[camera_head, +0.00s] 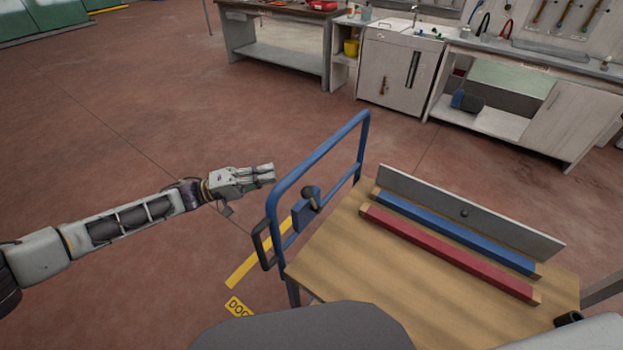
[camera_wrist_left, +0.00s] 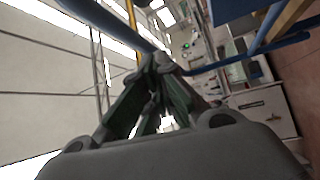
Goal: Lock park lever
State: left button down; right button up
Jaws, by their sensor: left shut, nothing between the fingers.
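The park lever, a short dark lever with a rounded knob (camera_head: 309,191), sits on a blue bracket (camera_head: 301,214) on the cart's blue tubular handle frame (camera_head: 318,155). The lever stands up from the bracket; I cannot tell whether it is locked. My left gripper (camera_head: 272,173) is shut and empty, just outside the frame's left upright, to the left of and a little above the lever in the head view. In the left wrist view its fingers (camera_wrist_left: 163,65) come together near a blue tube. The lever cannot be made out there. My right gripper is not in view.
The cart's wooden top (camera_head: 345,250) carries a red bar (camera_head: 445,253), a blue bar (camera_head: 455,233) and an upright grey plate (camera_head: 470,214). A black loop handle (camera_head: 262,245) hangs at the frame's left. Open red floor (camera_head: 130,130) lies left; workbenches stand behind.

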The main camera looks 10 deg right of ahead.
aim_at(312, 199)
pick_arm(q)
jog(key=shift+a+f, duration=0.1)
jog(key=shift+a, duration=0.15)
jog(key=shift+d, duration=0.2)
pick_arm(e)
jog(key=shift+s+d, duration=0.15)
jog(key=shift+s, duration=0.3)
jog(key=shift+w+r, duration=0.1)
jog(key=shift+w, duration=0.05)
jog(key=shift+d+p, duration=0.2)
jog(key=shift+p, duration=0.15)
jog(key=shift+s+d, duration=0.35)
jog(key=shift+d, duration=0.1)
pick_arm(q)
jog(key=s+d, duration=0.1)
jog(key=d, duration=0.1)
jog(key=s+d, duration=0.1)
jog(key=d, duration=0.2)
jog(key=s+d+r, duration=0.1)
jog(key=d, duration=0.2)
jog(key=shift+s+d, duration=0.2)
jog(key=shift+s, duration=0.2)
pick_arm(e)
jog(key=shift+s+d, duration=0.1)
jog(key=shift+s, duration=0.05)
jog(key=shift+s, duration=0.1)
